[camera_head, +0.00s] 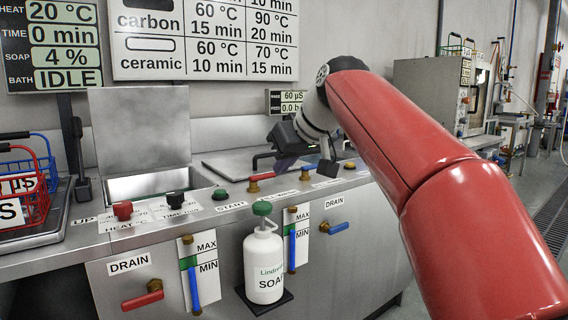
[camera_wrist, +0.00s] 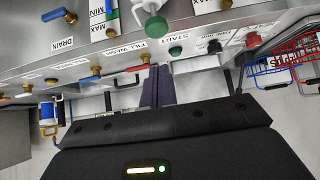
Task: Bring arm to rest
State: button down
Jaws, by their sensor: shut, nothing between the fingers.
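My red arm reaches in from the right in the head view, bent at a joint above the steel wash bench (camera_head: 225,200). My gripper (camera_head: 283,164) hangs from the grey wrist over the back of the bench, near the right-hand basin. In the wrist view my gripper (camera_wrist: 158,82) has its dark fingers together, with nothing between them. They appear against the bench front of valves and labels, which shows upside down. The fingertips are small and partly dark in the head view, and I cannot tell their exact height above the bench.
A soap bottle (camera_head: 264,262) stands on a bracket at the bench front. Red and blue wire baskets (camera_head: 30,185) sit at the left. A raised lid (camera_head: 140,128) stands behind the left basin. Valve handles (camera_head: 142,300) stick out in front. The floor at right is clear.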

jog(key=s+d+f+m+h+p, duration=0.1)
jog(key=s+d+f, duration=0.3)
jog(key=s+f, duration=0.5)
jog(key=s+d+f+m+g+h, duration=0.1)
jog(key=s+d+f+m+h, duration=0.1)
jog(key=s+d+f, duration=0.3)
jog(key=s+d+f+m+h+p, duration=0.1)
jog(key=s+d+f, duration=0.4)
jog(key=s+f, duration=0.8)
jog(key=m+h, duration=0.1)
jog(key=m, duration=0.1)
jog(key=shift+s+m+g+p, duration=0.3)
jog(key=shift+s+m+g, duration=0.1)
